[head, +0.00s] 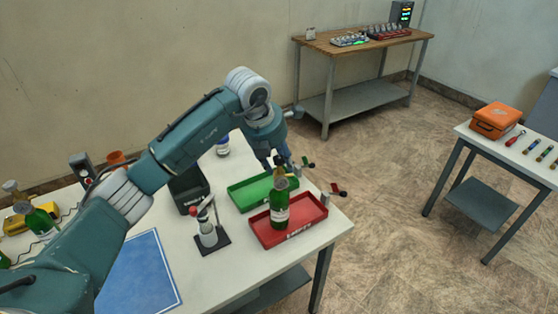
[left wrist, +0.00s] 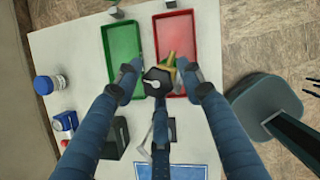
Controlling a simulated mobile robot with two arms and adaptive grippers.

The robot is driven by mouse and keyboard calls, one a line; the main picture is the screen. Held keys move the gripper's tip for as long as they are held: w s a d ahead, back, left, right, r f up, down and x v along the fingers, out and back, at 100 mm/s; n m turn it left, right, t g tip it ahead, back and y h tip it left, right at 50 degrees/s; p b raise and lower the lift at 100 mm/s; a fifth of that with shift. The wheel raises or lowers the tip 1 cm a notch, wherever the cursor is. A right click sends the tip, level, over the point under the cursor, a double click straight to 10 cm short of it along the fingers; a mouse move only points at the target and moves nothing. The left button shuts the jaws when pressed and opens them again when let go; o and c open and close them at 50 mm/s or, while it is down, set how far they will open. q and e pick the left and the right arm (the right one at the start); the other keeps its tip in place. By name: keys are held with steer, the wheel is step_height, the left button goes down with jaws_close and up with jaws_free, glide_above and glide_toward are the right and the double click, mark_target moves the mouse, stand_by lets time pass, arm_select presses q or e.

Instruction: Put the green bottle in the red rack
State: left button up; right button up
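A green bottle (head: 279,212) with a pale label stands upright at the red rack (head: 312,208), a shallow red tray near the table's right end. The red rack also shows in the left wrist view (left wrist: 175,32). My left gripper (head: 277,160) is above, at the bottle's top. Whether the bottle's base touches the tray floor is hard to tell.
A green tray (head: 250,193) lies beside the red one. A pump-like stand (head: 208,236), a dark box (head: 187,189) and a blue mat (head: 139,274) are on the table. Another green bottle (head: 40,222) is at the left. Small valves (head: 333,189) sit by the trays' far ends.

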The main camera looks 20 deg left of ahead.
arm_select(q)
steer(key=shift+r, duration=0.35)
steer(key=b+v, duration=0.3)
steer(key=v, duration=0.8)
steer(key=shift+s+r, duration=0.2)
steer(key=shift+s, duration=0.05)
